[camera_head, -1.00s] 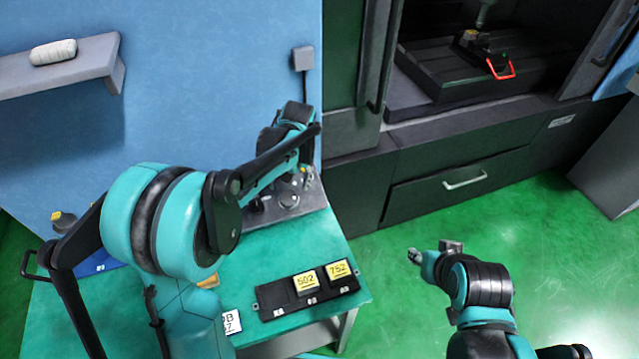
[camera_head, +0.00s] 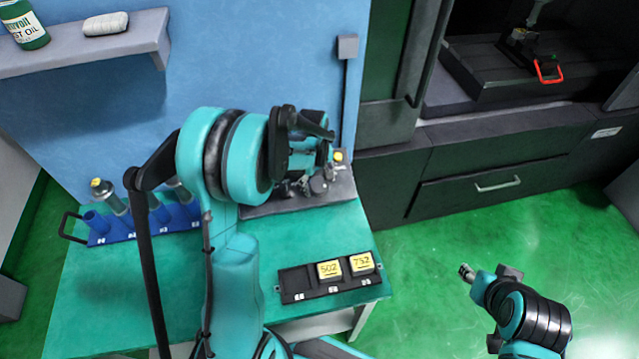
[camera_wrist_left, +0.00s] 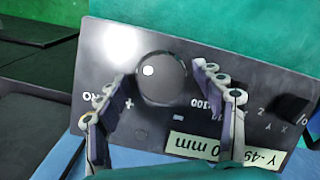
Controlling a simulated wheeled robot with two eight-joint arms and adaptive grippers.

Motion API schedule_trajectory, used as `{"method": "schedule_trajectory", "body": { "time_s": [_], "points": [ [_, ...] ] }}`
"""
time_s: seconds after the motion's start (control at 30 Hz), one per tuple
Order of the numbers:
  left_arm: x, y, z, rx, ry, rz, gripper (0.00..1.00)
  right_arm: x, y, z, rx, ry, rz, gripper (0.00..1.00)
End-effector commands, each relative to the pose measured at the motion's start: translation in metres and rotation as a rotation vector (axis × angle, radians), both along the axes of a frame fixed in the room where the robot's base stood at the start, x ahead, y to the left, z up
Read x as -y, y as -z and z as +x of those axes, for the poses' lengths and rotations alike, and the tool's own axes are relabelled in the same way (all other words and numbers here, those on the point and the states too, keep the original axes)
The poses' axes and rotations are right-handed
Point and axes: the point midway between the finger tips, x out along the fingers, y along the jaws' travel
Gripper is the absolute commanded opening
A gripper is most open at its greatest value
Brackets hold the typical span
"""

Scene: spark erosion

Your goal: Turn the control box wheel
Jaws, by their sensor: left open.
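The control box is a dark grey panel (camera_head: 340,190) at the back right of the green table, mostly covered by my left arm in the head view. In the left wrist view its face (camera_wrist_left: 265,95) shows a round black wheel (camera_wrist_left: 161,80) with a white dot, printed marks and a display with a "mm" reading. My left gripper (camera_wrist_left: 160,76) is open, with one finger on each side of the wheel; I cannot tell whether they touch it. My left gripper (camera_head: 318,182) is partly hidden in the head view. My right gripper (camera_head: 467,271) is above the green floor, away from the box; its jaws are too small to read.
A black tray (camera_head: 297,284) with yellow labelled blocks lies at the table's front right. A blue rack (camera_head: 98,238) with several holders stands at the left. A wall shelf (camera_head: 145,45) holds a bottle and a white roll. The dark machine (camera_head: 440,165) stands at the right.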

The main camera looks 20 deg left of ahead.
Motion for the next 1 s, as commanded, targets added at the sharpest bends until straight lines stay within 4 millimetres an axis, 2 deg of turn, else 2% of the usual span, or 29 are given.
{"method": "schedule_trajectory", "body": {
  "time_s": [0.23,0.4,0.43,0.77,1.0],
  "points": [
    [0.0001,0.0007,0.0001,0.000,0.001,0.000,0.68,0.0000,-0.0002,0.0000,0.000,0.000,0.000,0.40],
    [0.0000,0.0007,0.0001,-0.001,0.000,0.000,0.23,0.0000,-0.0001,0.0000,0.000,0.000,0.000,0.40],
    [0.0000,0.0007,0.0000,-0.001,0.000,0.000,0.20,0.0000,-0.0001,0.0000,0.000,0.000,0.000,0.40],
    [0.0002,0.0016,-0.0007,-0.007,0.016,0.006,0.19,0.0000,0.0007,0.0000,0.000,0.000,0.000,0.40],
    [0.0008,0.0023,-0.0006,-0.032,0.111,0.036,0.19,0.0000,0.0040,0.0000,0.000,0.000,0.000,0.40]
  ]
}}
